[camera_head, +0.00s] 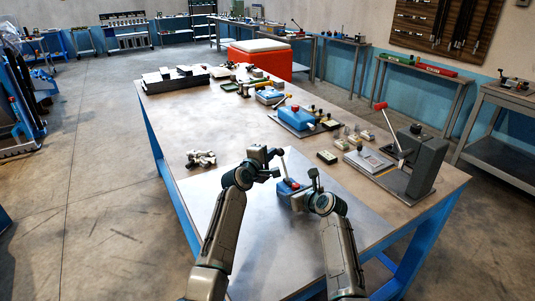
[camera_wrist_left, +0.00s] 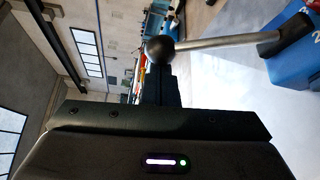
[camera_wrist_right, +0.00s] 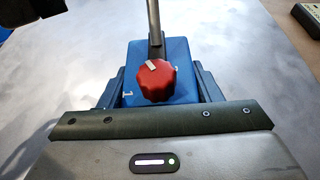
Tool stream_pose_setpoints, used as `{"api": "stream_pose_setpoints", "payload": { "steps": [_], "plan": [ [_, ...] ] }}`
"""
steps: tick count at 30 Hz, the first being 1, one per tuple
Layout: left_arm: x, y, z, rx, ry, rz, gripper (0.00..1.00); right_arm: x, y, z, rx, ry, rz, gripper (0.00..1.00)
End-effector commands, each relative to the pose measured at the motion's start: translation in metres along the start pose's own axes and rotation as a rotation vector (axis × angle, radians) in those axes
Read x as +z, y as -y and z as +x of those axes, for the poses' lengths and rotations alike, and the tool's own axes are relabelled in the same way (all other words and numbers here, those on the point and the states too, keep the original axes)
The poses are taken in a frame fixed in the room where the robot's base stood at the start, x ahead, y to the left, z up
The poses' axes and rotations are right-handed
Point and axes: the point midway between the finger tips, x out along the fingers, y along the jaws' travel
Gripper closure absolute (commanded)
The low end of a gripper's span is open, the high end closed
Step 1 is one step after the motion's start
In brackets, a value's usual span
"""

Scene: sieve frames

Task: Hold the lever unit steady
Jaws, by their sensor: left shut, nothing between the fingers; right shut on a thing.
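The lever unit is a small blue box (camera_wrist_right: 180,52) with a red knob (camera_wrist_right: 157,82) on its face and a metal lever rod (camera_wrist_right: 154,22). My right gripper (camera_wrist_right: 160,92) is shut on the box, with a finger along each side. In the head view the unit (camera_head: 285,187) is low over the bench's grey front area; whether it touches is unclear. My left gripper (camera_head: 274,153) is shut and empty near the lever's end. In the left wrist view, the lever's black ball (camera_wrist_left: 159,49) appears at the tips of the closed fingers (camera_wrist_left: 160,82); contact is unclear.
On the bench (camera_head: 205,118), a larger blue device (camera_head: 292,117) stands beyond the grippers. A grey press-like device (camera_head: 424,160) with a red-tipped lever stands at the right. Small grey parts (camera_head: 201,159) lie at the left. The grey front area (camera_head: 228,245) is mostly clear.

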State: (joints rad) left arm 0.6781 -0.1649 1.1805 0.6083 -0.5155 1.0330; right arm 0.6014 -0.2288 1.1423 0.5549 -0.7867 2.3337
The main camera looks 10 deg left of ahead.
Motion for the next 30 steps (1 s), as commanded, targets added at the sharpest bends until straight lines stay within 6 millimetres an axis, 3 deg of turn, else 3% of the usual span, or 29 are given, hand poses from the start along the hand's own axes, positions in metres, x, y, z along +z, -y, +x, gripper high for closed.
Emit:
{"api": "stream_pose_setpoints", "payload": {
  "steps": [30],
  "plan": [
    [0.013,-0.005,-0.008,0.076,0.002,0.129,1.00,0.000,0.000,0.000,0.000,0.000,0.000,0.97]
  ]
}}
